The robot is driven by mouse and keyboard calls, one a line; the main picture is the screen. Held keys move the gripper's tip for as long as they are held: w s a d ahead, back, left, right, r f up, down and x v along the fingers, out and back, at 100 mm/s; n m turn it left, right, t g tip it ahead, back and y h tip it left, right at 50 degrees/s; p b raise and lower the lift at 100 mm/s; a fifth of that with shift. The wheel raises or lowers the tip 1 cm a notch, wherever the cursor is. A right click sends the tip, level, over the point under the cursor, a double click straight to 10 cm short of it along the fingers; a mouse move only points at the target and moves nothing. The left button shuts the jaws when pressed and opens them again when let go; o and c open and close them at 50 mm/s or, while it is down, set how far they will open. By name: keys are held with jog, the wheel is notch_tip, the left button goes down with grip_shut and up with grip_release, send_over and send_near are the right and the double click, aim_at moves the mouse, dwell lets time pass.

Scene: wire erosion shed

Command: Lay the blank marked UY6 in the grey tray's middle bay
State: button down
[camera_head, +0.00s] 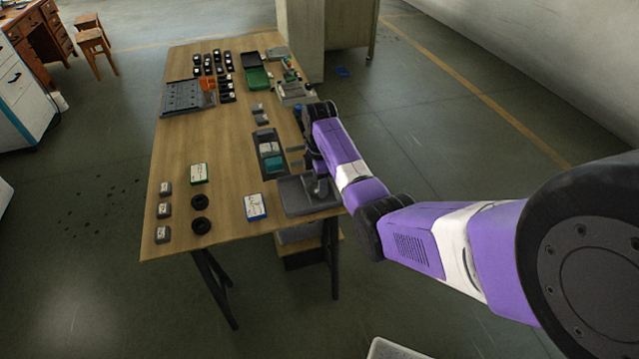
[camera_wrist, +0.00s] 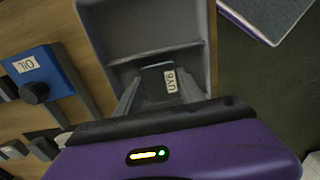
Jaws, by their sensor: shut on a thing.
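The blank marked UY6 (camera_wrist: 153,79) is a dark block with a white label, seen in the wrist view. My gripper (camera_wrist: 158,92) is shut on it, one finger on each side. The grey tray (camera_wrist: 207,40) lies under it, with a crosswise divider beyond the blank. The bay past that divider is empty. The blank is over or inside the bay on the near side of the divider; I cannot tell whether it touches the floor. The tray's near part is hidden by my gripper.
On the table (camera_head: 215,135) are a dark tray (camera_head: 258,147), black rings (camera_head: 200,201) and several small blocks. The table's left middle is clear.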

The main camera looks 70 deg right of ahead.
jog(key=c, duration=0.7)
grip_release()
notch_tip(320, 180, up, 12)
jog(key=shift+r, duration=0.1)
dwell(0.5)
